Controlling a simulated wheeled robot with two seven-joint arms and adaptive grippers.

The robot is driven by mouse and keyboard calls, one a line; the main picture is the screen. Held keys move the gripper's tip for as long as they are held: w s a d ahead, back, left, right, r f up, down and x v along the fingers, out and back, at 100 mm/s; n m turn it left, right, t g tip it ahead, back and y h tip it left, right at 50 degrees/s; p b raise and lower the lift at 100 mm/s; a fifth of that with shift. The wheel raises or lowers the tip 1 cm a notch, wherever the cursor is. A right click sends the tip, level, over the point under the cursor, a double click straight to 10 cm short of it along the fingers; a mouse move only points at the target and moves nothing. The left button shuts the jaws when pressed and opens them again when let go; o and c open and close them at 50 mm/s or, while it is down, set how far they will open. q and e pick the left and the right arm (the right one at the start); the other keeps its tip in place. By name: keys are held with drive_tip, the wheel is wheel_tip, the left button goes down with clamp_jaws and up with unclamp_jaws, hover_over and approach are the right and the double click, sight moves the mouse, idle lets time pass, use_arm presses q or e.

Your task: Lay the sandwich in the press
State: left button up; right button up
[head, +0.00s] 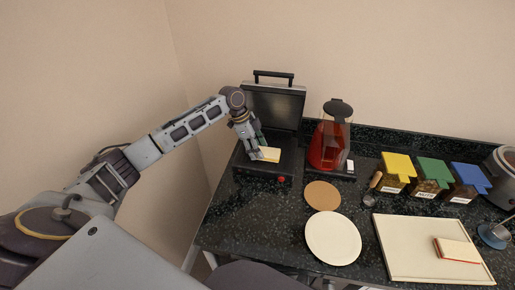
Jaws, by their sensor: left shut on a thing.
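The press (273,103) stands open at the back left of the counter, its dark lid raised and its handle on top. My left gripper (262,153) is over the lower plate of the press and is shut on a sandwich (271,155), a pale slab with a yellowish edge. The sandwich is at or just above the plate; I cannot tell whether it touches. The gripper hides part of the sandwich and the plate. My right gripper is not in view.
Right of the press stands a red blender-like jug (328,145). In front are a round cork mat (322,195) and a white plate (333,238). Boxes with yellow (398,165), green (433,170) and blue (470,177) lids line the back.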

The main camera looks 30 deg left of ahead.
use_arm(q)
drive_tip(key=shift+f, duration=0.1)
drive_tip(key=o, duration=1.1)
drive_tip(key=shift+o, duration=0.2)
drive_tip(key=v, duration=1.2)
drive_tip(key=shift+b, duration=0.4)
